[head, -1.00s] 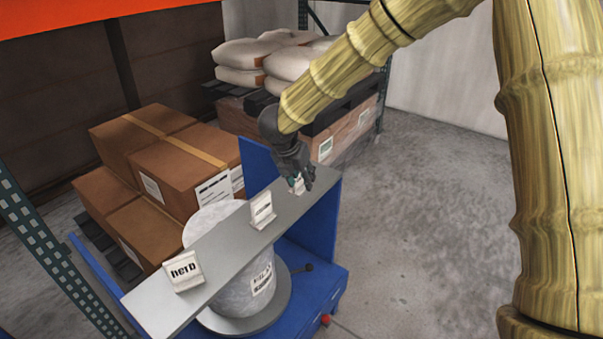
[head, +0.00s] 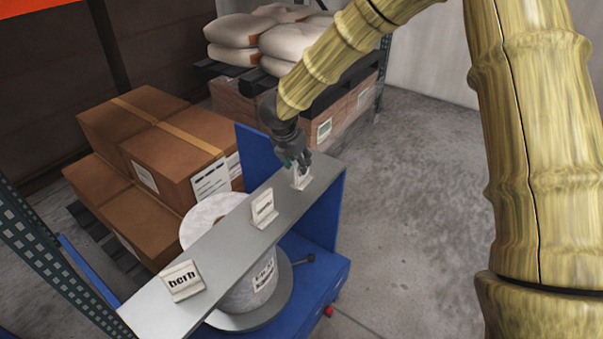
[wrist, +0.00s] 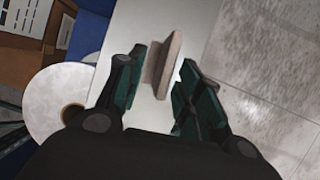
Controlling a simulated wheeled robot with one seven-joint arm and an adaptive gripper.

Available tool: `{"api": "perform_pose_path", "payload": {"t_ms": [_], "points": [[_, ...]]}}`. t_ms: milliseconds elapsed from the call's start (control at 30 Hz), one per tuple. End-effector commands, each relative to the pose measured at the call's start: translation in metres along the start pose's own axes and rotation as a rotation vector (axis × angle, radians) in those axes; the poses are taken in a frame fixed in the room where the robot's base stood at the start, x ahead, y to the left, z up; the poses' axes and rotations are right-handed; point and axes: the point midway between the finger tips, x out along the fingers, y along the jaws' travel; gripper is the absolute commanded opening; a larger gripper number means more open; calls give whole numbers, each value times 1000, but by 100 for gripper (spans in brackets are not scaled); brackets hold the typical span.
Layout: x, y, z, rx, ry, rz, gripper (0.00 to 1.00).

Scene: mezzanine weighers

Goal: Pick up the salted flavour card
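Three small white cards stand on a grey shelf board (head: 215,232). The near card (head: 182,281) reads "herb". The middle card (head: 264,209) has a word too small to read. The far card (head: 301,179) stands at the board's far end, and its word cannot be read, so I cannot tell which card is the salted one. My gripper (head: 298,162) is just above and behind the far card. In the wrist view my gripper (wrist: 160,88) is open, with the far card (wrist: 166,66) seen edge-on between and just beyond the fingertips, not clasped.
The board lies over a blue stand (head: 322,225) and a large white roll (head: 207,216). Stacked cartons (head: 175,160) are behind on the left. Sacks (head: 285,45) lie on a pallet at the back. The concrete floor (head: 415,190) on the right is clear.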

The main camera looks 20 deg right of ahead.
Motion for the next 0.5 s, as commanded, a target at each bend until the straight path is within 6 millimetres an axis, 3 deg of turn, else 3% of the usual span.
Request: {"api": "perform_pose_path", "payload": {"t_ms": [500], "points": [[47,-3,1,-4,0,1,36]]}}
